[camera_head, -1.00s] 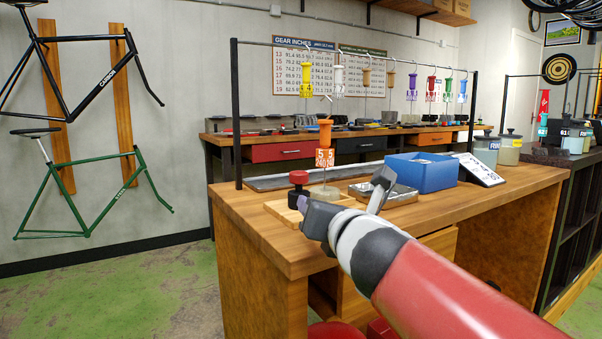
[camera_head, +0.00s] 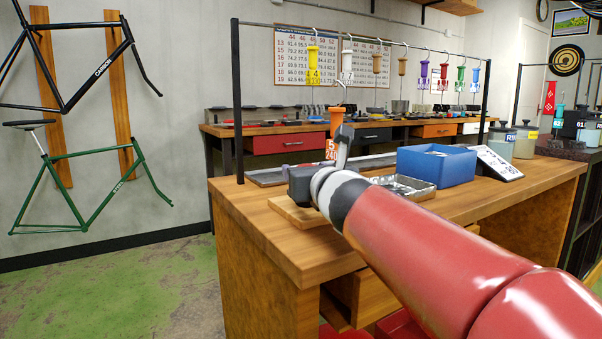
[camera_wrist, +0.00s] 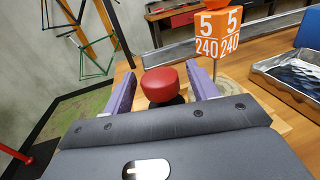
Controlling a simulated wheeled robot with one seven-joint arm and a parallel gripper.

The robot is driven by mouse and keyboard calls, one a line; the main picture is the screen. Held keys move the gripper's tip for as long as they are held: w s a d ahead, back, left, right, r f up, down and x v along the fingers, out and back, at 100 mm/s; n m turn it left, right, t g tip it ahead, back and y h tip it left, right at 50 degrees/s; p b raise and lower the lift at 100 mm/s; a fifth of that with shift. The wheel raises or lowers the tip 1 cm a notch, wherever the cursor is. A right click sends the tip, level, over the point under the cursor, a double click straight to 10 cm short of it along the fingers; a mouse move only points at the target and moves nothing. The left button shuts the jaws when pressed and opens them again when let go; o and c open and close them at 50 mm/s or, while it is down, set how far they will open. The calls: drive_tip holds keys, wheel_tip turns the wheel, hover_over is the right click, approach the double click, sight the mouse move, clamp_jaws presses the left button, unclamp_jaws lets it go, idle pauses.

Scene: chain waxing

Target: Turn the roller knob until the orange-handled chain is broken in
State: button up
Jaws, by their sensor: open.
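The red roller knob (camera_wrist: 162,84) stands on the wooden board (camera_head: 290,208) on the bench. In the wrist view it sits between the two purple fingers of my open gripper (camera_wrist: 162,88), with a small gap visible on each side. In the head view my gripper (camera_head: 325,165) is over the board's left part and hides the knob. The orange-handled chain's tag (camera_wrist: 222,35) reads 5 and 240 and stands just right of the knob and beyond my fingers. Its orange handle (camera_head: 337,118) shows above my gripper in the head view. The chain itself is mostly hidden.
A metal tray (camera_head: 408,190) with dark contents lies right of the board, and a blue bin (camera_head: 436,166) stands behind it. A white number card (camera_head: 495,165) leans beside the bin. Several coloured-handled chains hang from the overhead rail (camera_head: 400,41).

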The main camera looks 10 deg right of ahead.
drive_tip(key=shift+w, duration=0.15)
drive_tip(key=c, duration=1)
drive_tip(key=shift+o, duration=0.2)
drive_tip(key=shift+f+m+h+b, duration=0.2)
drive_tip(key=shift+m+h+b, duration=0.3)
drive_tip(key=shift+h+b, duration=0.55)
